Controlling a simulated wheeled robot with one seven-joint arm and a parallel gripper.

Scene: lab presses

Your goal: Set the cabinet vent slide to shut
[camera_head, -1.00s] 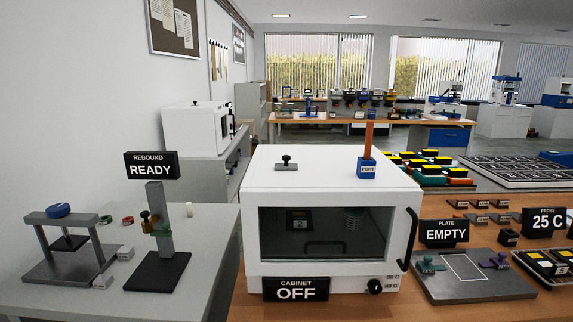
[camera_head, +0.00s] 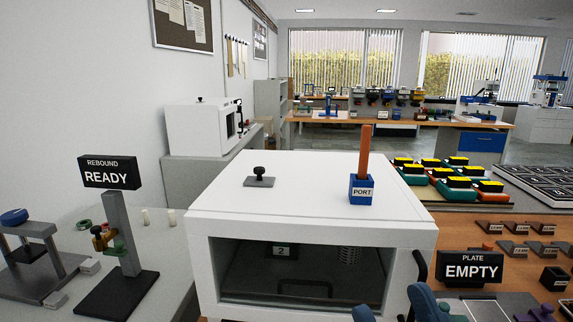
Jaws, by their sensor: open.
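The white cabinet (camera_head: 320,220) stands in the middle of the view. On the left part of its top lies a small grey vent slide plate (camera_head: 263,183) with a black knob (camera_head: 259,171) standing up from it. I cannot tell whether the vent is open or shut. Blue-grey parts of my own arm (camera_head: 426,302) show at the bottom edge, in front of the cabinet's lower right corner.
A blue PORT block (camera_head: 361,190) with a tall orange-brown rod (camera_head: 364,150) stands on the cabinet top, right of the slide. The REBOUND stand (camera_head: 121,235) is at left and the PLATE sign (camera_head: 468,269) at right. The cabinet top around the knob is clear.

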